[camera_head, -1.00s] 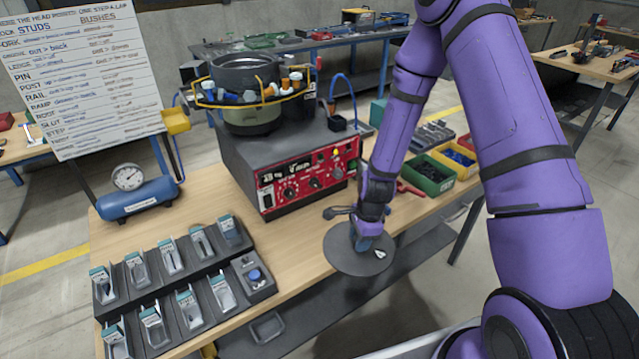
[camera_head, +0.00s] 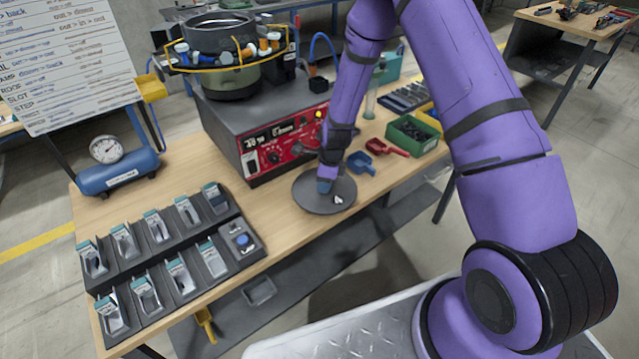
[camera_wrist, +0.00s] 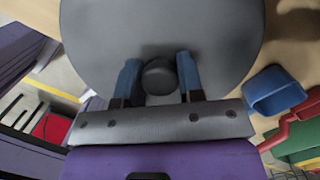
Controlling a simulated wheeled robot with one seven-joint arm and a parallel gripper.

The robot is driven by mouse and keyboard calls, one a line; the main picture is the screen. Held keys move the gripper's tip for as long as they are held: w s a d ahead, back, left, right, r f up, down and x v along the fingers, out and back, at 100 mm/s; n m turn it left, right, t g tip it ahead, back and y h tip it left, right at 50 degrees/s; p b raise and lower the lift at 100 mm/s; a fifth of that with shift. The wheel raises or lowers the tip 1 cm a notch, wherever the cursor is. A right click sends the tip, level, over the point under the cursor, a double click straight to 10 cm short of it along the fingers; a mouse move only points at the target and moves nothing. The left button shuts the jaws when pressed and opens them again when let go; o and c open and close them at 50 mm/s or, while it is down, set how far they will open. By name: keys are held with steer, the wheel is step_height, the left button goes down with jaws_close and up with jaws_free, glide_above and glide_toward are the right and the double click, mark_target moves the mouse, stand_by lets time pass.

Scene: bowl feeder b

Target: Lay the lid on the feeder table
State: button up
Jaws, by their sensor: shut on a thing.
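The lid (camera_head: 305,196) is a dark grey round disc with a knob in its middle. My gripper (camera_head: 324,186) is shut on that knob from above. In the wrist view the blue fingers of my gripper (camera_wrist: 158,62) stand on both sides of the dark knob, and the lid (camera_wrist: 160,25) fills the upper middle. The lid looks level, over the feeder table (camera_head: 180,160) near its front edge, in front of the red control panel. I cannot tell whether it touches the wood. The feeder bowl (camera_head: 219,30) stands on the grey machine.
A blue scoop (camera_head: 360,163) and a red scoop (camera_head: 387,147) lie close to the right of the lid. A green bin (camera_head: 412,134) stands farther right. A black tray rack (camera_head: 170,250) and a blue air tank (camera_head: 118,173) are on the left.

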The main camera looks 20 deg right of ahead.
steer(key=w, duration=0.3)
steer(key=shift+a+f, duration=0.15)
steer(key=shift+a, duration=0.05)
steer(key=shift+w+f, duration=0.1)
steer(key=shift+f, duration=1.7)
steer(key=o, duration=1.1)
steer(key=shift+f, duration=0.1)
